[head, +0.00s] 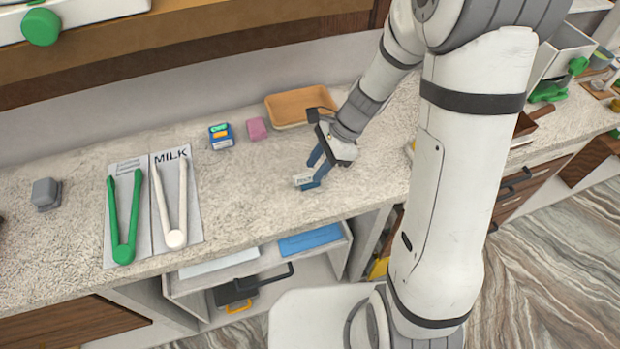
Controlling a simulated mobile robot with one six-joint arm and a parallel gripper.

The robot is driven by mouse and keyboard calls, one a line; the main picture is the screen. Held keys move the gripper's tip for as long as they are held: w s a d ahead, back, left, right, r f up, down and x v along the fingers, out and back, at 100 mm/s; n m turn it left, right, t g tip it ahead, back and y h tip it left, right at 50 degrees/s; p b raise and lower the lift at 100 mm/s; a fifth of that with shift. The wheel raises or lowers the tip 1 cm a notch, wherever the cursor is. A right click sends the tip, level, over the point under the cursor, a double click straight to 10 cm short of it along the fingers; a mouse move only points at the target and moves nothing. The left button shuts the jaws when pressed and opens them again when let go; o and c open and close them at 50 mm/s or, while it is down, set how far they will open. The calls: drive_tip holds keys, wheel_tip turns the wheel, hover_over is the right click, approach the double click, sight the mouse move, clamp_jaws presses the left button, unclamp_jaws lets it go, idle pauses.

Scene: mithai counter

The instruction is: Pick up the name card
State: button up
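A small name card (305,181) with a white face, dark print too small to read and a blue edge is on the speckled counter, near its front edge. My gripper (317,169) points down at the card from above right, with its dark blue fingers right at the card. The fingers cover part of the card's back and right side. I cannot tell whether they are closed on it or only beside it, or whether the card is touching the counter.
An orange tray (301,92), a pink block (257,128) and a blue box (221,136) stand behind. Green tongs (113,220) and white tongs (161,200) lie on printed mats at left, near a grey block (46,194). Counter left of the card is clear.

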sight(312, 172)
drive_tip(key=shift+w+x, duration=0.1)
drive_tip(key=shift+x, duration=0.85)
drive_tip(key=shift+w+x, duration=0.15)
drive_tip(key=shift+x, duration=0.75)
drive_tip(key=shift+s, duration=0.1)
drive_tip(key=shift+c, duration=0.4)
clamp_jaws()
